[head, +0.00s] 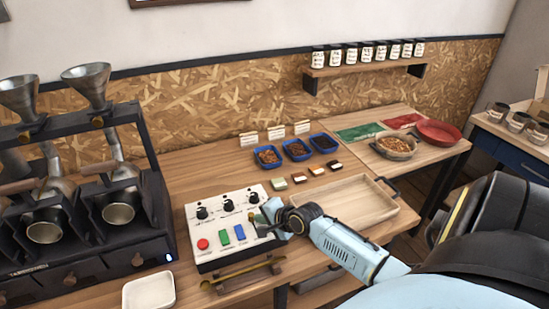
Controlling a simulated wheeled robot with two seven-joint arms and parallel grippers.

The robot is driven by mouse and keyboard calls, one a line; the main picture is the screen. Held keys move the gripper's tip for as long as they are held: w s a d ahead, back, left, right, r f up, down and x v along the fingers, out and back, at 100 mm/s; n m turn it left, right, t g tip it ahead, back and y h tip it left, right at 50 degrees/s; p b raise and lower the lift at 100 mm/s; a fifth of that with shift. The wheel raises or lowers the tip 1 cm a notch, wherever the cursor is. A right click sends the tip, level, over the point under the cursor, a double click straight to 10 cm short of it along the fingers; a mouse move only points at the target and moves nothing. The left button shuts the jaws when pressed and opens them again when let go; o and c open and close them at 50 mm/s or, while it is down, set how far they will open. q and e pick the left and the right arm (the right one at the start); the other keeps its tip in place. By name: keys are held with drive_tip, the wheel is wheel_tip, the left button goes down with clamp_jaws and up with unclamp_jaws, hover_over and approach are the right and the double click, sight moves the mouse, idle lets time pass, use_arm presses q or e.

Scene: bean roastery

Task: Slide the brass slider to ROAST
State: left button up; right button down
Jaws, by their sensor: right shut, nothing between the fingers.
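A white control panel (215,240) stands on the wooden bench. It has a row of black knobs (228,205) along its upper part. Below them are a red button (203,244), a green button (224,239) and a blue button (239,232). My right gripper (264,221) is shut and empty over the right part of the panel. It covers that part, so I cannot make out the brass slider, its setting or the ROAST mark. Whether the fingers touch the panel I cannot tell. My left gripper is not in view.
A brass rod-like tool (241,273) lies on a wooden rest before the panel. A white dish (148,292) is front left, beside the black roaster (90,262). An empty wooden tray (345,205) lies right of the panel. Blue bean trays (297,150) stand behind.

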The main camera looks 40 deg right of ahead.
drive_tip(key=p+v, duration=0.2)
drive_tip(key=v, duration=1.1)
drive_tip(key=s+a+n+g, duration=0.7)
drive_tip(key=s+a+n, duration=0.8)
drive_tip(key=a+n, duration=0.4)
wheel_tip(320, 180, down, 29)
drive_tip(key=s+g+b, duration=0.1)
drive_tip(key=s+b, duration=0.1)
drive_tip(key=b, duration=0.3)
drive_tip(key=s+d+f+b, duration=0.1)
drive_tip(key=s+f, duration=0.7)
drive_tip(key=f, duration=0.1)
drive_tip(key=s+d+f+g+b, duration=0.1)
drive_tip(key=s+d+f+b, duration=0.1)
drive_tip(key=s+f, duration=0.6)
drive_tip(key=shift+d+f+n+g+h+b, duration=0.3)
drive_tip(key=shift+f+h, duration=0.1)
drive_tip(key=shift+f, duration=0.45)
